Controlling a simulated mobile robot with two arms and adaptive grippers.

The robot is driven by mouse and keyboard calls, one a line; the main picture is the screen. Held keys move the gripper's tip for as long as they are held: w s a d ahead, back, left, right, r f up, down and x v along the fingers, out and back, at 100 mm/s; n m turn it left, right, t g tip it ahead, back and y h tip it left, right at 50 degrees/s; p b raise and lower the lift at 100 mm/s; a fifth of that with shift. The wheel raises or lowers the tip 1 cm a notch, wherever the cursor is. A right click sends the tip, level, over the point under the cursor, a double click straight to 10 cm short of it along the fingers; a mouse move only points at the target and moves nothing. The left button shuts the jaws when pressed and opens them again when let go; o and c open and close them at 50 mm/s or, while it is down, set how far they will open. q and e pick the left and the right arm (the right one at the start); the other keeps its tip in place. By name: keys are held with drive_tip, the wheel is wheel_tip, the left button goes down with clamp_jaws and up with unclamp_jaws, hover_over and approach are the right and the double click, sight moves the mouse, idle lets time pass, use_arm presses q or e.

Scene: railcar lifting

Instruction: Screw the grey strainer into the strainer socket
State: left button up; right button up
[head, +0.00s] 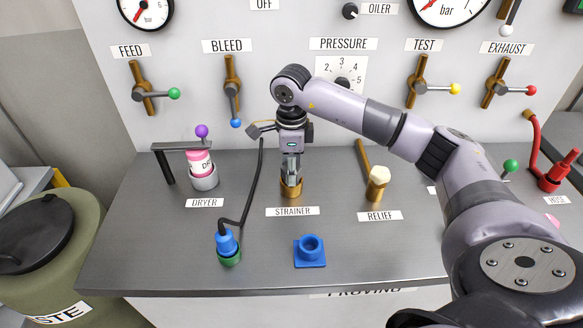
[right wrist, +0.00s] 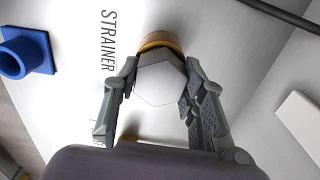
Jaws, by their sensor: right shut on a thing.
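The grey strainer (right wrist: 160,82) shows in the right wrist view as a pale hexagonal head between my right gripper's (right wrist: 158,92) fingers. The brass strainer socket (right wrist: 160,42) shows as a curved rim just beyond it. In the head view my right gripper (head: 291,171) points down, shut on the strainer, directly over the brass socket (head: 291,190) behind the STRAINER label (head: 292,211). The strainer is mostly hidden by the fingers there, and I cannot tell how deep it sits. My left gripper is not in view.
A pink dryer cartridge (head: 200,163) stands under a bracket at left. A blue holder (head: 310,251) and a cream-topped relief fitting (head: 377,182) stand nearby. Valve levers line the back panel (head: 200,100).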

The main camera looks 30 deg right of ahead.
drive_tip(key=m, duration=0.4)
drive_tip(key=shift+p, duration=0.3)
drive_tip(key=m, duration=0.3)
drive_tip(key=shift+m+p, duration=0.35)
drive_tip(key=shift+m, duration=0.05)
drive_tip(key=m, duration=0.3)
drive_tip(key=shift+m+p, duration=0.4)
drive_tip(key=m, duration=0.3)
drive_tip(key=o, duration=1)
drive_tip(key=shift+f, duration=0.1)
